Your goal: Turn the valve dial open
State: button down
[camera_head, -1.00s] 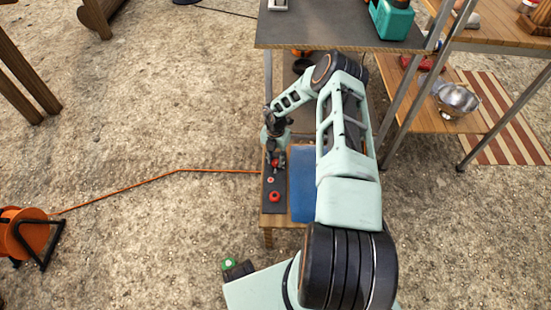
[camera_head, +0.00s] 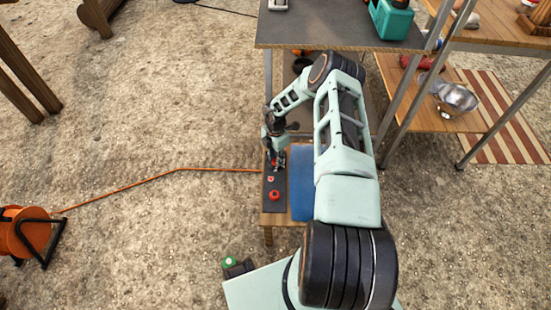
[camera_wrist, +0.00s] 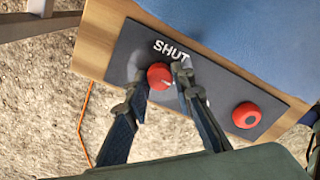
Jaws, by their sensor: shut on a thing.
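The valve dial (camera_wrist: 159,75) is a round red knob with a pale pointer mark, on a dark panel (camera_wrist: 124,58). The word SHUT (camera_wrist: 171,50) is printed beside it. The mark points away from that word, toward the lower right in the wrist view. My gripper (camera_wrist: 161,78) has one finger on each side of the dial and is shut on it. The right finger covers part of the panel, where some pale marking peeps out. In the head view my gripper (camera_head: 277,164) reaches down onto the panel and mostly hides the dial.
A second red knob (camera_wrist: 246,115) sits on the same panel, and shows in the head view (camera_head: 274,195). A blue box-like item (camera_head: 301,185) lies right beside the panel. A dark-topped table (camera_head: 335,25) stands behind. An orange cable (camera_head: 178,170) runs left over gravel.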

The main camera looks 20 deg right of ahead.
jog(key=c, duration=1.7)
grip_release()
jog(key=shift+o, duration=0.2)
notch_tip(320, 180, up, 12)
